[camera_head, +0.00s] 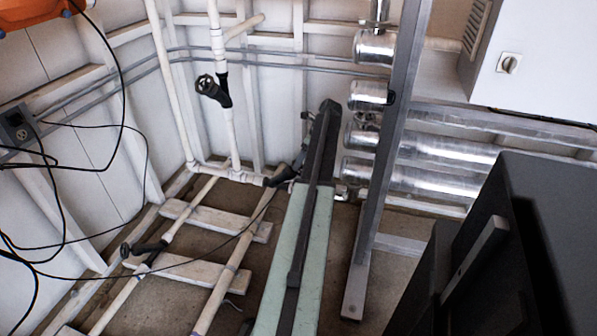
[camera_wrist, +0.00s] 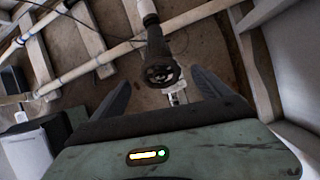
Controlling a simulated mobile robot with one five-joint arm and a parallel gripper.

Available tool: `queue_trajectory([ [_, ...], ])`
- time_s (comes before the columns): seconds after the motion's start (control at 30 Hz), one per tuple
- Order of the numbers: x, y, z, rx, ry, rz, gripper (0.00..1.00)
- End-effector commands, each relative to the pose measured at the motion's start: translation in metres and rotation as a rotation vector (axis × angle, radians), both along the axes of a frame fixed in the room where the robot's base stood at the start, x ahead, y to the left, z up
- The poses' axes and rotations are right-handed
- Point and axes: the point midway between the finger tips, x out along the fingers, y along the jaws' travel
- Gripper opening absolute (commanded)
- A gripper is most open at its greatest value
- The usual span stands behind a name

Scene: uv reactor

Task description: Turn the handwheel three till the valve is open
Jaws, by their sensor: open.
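In the wrist view a black handwheel (camera_wrist: 162,74) on a dark valve body sits between the two fingers of my gripper (camera_wrist: 160,77). The fingers are spread, with a visible gap on each side of the wheel. In the head view one black handwheel (camera_head: 206,85) is on the upright white pipe at the back wall. Another handwheel (camera_head: 126,250) is on a floor pipe at lower left. A dark valve part (camera_head: 281,177) shows low beside my arm. My fingers cannot be made out there. I cannot tell which wheel is number three.
A grey metal post (camera_head: 388,160) and shiny cylinders (camera_head: 420,148) stand right of my arm. A black cabinet (camera_head: 548,250) fills the lower right. Loose black cables (camera_head: 122,80) hang at left. White floor pipes (camera_head: 222,290) cross wooden planks (camera_head: 215,220).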

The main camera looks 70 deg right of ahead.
Motion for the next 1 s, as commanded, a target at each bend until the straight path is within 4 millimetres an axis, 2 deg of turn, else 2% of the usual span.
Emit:
queue_trajectory([
  [0.03, 0.004, 0.001, -0.019, 0.0, 0.0, 0.001, 0.87],
  [0.2, 0.015, 0.004, -0.044, 0.0, 0.0, 0.0, 0.87],
  [0.53, 0.018, 0.004, -0.045, 0.0, 0.0, 0.0, 0.87],
  [0.7, 0.018, 0.004, -0.045, 0.0, 0.0, 0.0, 0.4],
  [0.77, 0.018, 0.004, -0.045, 0.0, 0.0, 0.0, 0.27],
  [1.0, 0.017, 0.004, -0.045, -0.018, -0.001, 0.014, 0.27],
])
